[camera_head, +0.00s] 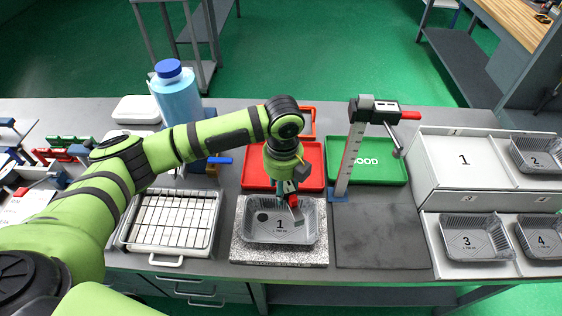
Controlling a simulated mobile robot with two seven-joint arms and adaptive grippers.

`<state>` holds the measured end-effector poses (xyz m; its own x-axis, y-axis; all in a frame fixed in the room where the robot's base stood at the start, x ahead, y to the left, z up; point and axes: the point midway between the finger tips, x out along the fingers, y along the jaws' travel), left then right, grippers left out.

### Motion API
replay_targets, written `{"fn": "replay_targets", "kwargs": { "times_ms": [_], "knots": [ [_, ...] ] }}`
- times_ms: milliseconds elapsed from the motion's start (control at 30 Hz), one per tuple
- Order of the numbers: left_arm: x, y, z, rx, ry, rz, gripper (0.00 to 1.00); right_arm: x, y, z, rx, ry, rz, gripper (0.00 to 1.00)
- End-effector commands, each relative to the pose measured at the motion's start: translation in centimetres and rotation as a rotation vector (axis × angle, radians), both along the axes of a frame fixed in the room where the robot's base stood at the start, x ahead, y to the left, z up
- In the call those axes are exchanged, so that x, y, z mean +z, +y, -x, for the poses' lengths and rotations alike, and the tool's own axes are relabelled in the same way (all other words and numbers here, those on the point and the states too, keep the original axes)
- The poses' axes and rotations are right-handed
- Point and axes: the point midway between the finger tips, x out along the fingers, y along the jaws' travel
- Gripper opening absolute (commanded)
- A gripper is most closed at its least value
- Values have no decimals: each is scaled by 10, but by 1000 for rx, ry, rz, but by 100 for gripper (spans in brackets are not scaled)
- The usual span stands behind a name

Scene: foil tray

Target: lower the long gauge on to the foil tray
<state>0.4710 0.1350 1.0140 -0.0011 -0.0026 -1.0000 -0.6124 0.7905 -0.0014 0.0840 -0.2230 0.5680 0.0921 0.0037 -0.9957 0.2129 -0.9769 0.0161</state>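The foil tray (252,231), a clear-looking shallow tray marked 1, sits on a speckled grey slab in the middle of the bench. My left gripper (291,204) points down over the right half of this tray. A narrow grey strip with a red part shows at the fingers, reaching toward the tray. I cannot tell whether it is held or touches the tray. A tall grey gauge (349,160) with scale marks, a dark head and a red tip stands upright on a blue foot, right of the tray. My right gripper is not in view.
A wire rack (170,222) lies left of the slab (280,257). Red (255,170) and green (367,173) bins are behind. A dark mat (380,235) lies clear at right, beside white stands (437,185) holding more trays. A blue bottle (178,100) stands behind my arm.

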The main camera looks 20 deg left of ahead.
Motion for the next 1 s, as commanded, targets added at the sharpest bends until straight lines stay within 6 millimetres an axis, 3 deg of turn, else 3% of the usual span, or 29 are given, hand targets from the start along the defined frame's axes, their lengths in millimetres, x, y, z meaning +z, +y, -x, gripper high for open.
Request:
{"fn": "replay_targets", "kwargs": {
  "times_ms": [100, 300, 1000],
  "knots": [
    [-6, 1, 18, -214, -3, -2, 12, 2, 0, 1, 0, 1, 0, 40],
    [-14, 0, 32, -374, -4, 1, 12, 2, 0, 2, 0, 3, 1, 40],
    [-51, 1, 32, -379, -6, -1, 12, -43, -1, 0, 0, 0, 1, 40]
  ]
}}
